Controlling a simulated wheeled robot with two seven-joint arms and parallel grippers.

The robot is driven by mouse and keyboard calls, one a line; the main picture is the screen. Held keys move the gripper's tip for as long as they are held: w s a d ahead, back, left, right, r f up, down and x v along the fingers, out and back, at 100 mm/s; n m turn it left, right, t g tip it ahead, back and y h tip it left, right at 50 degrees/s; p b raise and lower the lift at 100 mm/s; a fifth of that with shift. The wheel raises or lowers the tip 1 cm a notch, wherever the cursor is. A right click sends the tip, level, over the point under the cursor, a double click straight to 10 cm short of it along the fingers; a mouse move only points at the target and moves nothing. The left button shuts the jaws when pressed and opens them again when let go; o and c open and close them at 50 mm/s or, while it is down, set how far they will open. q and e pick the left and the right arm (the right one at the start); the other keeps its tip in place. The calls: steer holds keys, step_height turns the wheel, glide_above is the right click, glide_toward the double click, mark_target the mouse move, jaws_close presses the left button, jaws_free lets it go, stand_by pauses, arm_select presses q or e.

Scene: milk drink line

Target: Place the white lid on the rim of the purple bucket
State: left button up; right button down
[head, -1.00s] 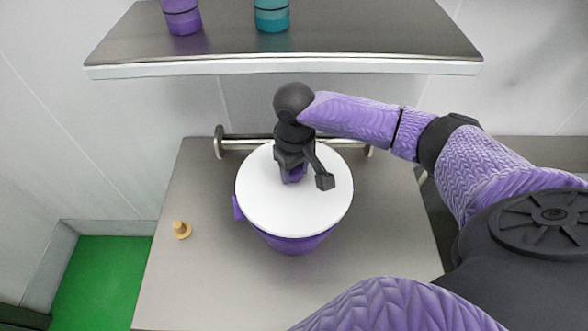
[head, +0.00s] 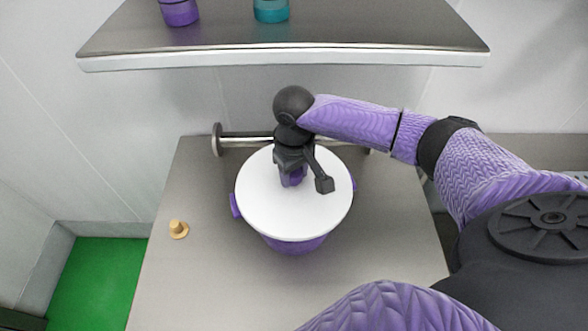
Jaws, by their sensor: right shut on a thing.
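The round white lid (head: 290,215) is over the purple bucket (head: 294,246) in the middle of the grey table. The bucket's lower wall shows below the lid's near edge, and purple lugs show at its left and right. The lid hides the rim, so I cannot tell whether the lid touches it all round. My right gripper (head: 305,182) points down at the lid's centre and is shut on its purple knob (head: 292,178). My left gripper is not in view.
A small tan peg-like piece (head: 178,229) stands on the table (head: 200,280) at the left. A shelf (head: 285,58) with a purple container (head: 179,12) and a teal container (head: 271,10) overhangs the back. A metal rail (head: 245,140) runs behind the bucket. The table's front left is clear.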

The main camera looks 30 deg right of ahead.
steer(key=shift+f, duration=0.5)
